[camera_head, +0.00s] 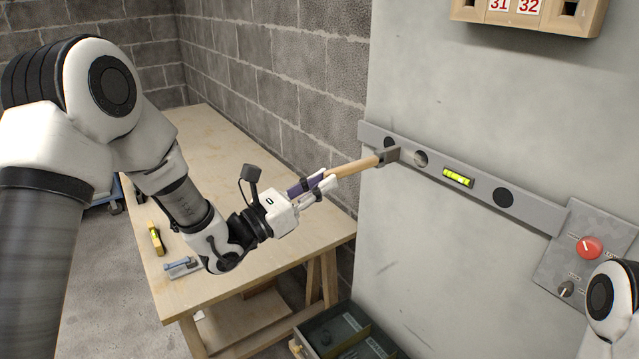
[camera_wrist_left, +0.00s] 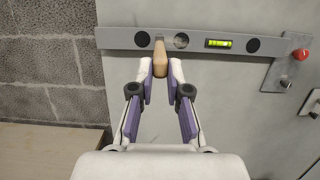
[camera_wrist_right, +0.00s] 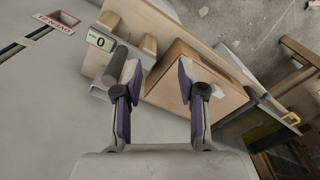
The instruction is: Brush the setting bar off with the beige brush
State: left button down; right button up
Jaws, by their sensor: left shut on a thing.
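The setting bar (camera_head: 480,183) is a long grey bar with a yellow-green vial and round dark holes. It runs across the pale grey panel and also shows in the left wrist view (camera_wrist_left: 130,40). My left gripper (camera_head: 323,184) is shut on the beige handle of the brush (camera_head: 355,167), also seen in the left wrist view (camera_wrist_left: 160,62). The brush's grey head is at the bar's left part, near the holes; I cannot tell whether it touches. My right gripper (camera_wrist_right: 158,75) is open and empty in the right wrist view.
A wooden workbench (camera_head: 215,150) stands left of the panel, with a yellow level (camera_head: 156,239) and a grey-blue tool (camera_head: 181,267) on it. A plate with a red knob (camera_head: 589,247) is at the bar's right end. A dark green crate (camera_head: 345,332) stands below.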

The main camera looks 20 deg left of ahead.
pick_arm(q)
jog(key=shift+w+d, duration=0.4)
jog(key=shift+w, duration=0.05)
dwell(0.5)
